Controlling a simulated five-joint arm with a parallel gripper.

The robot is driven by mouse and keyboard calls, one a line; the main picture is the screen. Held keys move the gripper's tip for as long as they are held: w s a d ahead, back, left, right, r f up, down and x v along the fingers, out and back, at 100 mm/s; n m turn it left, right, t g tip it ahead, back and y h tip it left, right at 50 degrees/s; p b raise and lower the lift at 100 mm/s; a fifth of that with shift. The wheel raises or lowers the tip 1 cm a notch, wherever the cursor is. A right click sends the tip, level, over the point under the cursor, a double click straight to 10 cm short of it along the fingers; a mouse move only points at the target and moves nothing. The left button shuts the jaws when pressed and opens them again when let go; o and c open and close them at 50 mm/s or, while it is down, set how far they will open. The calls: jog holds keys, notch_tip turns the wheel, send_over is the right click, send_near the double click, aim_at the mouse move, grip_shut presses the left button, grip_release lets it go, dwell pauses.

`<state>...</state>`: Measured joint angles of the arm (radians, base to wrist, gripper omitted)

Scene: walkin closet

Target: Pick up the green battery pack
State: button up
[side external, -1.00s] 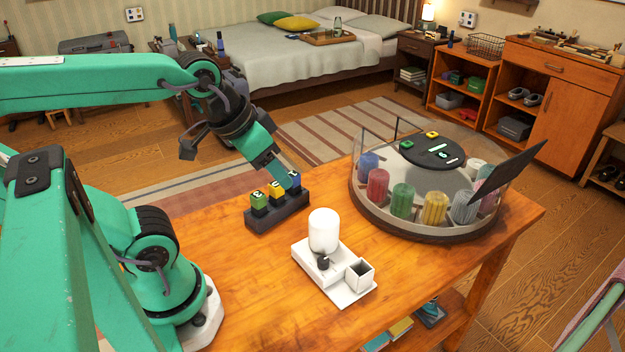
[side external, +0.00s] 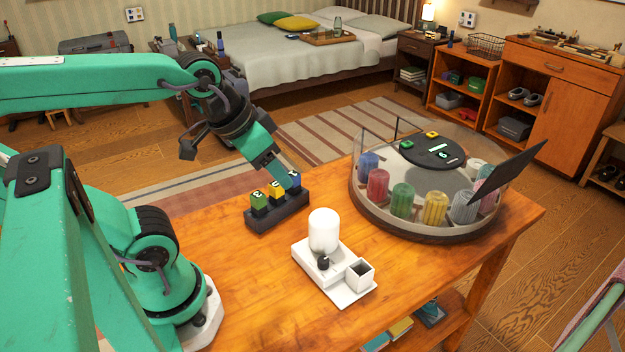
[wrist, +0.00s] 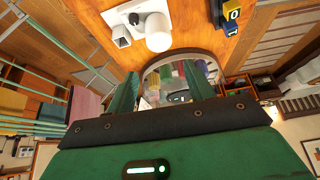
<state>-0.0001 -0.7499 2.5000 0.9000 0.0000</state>
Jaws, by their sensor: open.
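A green battery pack (side external: 259,201) with a dark number on its face stands at the left end of a black holder (side external: 270,217) on the wooden table. A yellow pack (side external: 276,190) and a blue pack (side external: 295,181) stand beside it in a row. My gripper (side external: 288,183) points down near the blue end, partly covering the blue pack; I cannot tell whether it touches it. In the wrist view my gripper's two fingers (wrist: 160,92) are apart with nothing between them. There the yellow (wrist: 231,29) and blue (wrist: 232,12) packs show at the top right; the green one is out of view.
A white device (side external: 323,235) with a rounded top and a small square cup (side external: 359,275) stands in front of the holder. A round, clear-walled carousel (side external: 372,219) with coloured cylinders and a raised dark flap (side external: 508,172) stands to the right. Bare table lies at the front left.

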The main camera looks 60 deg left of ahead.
jog(key=n+g, duration=0.3)
jog(key=g, duration=0.3)
send_over(257, 194)
notch_tip(257, 194, down, 13)
jog(key=shift+a+r, duration=0.1)
jog(key=shift+r, duration=0.05)
jog(key=shift+f, duration=3.9)
jog(key=c, duration=1.1)
